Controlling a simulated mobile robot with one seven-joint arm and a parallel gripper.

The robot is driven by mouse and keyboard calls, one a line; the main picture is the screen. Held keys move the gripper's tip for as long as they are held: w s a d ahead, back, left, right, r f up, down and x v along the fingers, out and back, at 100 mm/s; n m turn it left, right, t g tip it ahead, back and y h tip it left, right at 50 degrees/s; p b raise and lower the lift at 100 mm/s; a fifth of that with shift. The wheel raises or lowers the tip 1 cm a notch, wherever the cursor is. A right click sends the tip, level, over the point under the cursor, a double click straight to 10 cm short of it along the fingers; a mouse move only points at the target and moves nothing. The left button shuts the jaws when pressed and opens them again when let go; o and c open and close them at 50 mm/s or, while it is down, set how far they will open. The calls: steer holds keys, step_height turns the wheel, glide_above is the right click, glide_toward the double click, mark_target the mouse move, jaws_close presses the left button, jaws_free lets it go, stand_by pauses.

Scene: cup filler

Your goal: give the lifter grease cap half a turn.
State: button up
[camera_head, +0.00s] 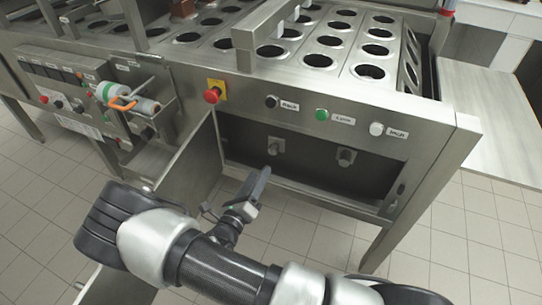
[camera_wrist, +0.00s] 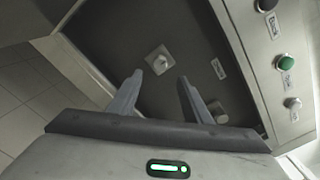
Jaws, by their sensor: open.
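Two small metal caps are on the dark back wall of the open cabinet bay under the machine. The left cap (camera_head: 274,146) shows ahead of my gripper (camera_head: 258,187). The right cap (camera_head: 345,157) sits farther along the same wall. In the wrist view one cap (camera_wrist: 159,60) on a square base lies just beyond the fingertips, apart from them. The other cap (camera_wrist: 217,110) is partly hidden behind the right finger. A label (camera_wrist: 218,69) is on the wall but too small to read, so I cannot tell which cap is the lifter's. My gripper is open and empty.
The open cabinet door (camera_head: 188,168) stands left of my gripper. Above the bay are a red emergency button (camera_head: 212,95), a black, a green (camera_head: 321,115) and a white button. Tiled floor lies in front.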

mark_target(272, 152)
steer(key=b+x, duration=0.2)
steer(key=x, duration=0.8)
steer(key=shift+w+d, duration=0.15)
steer(key=shift+w, duration=0.2)
steer(key=c, duration=1)
steer(key=shift+c, duration=0.2)
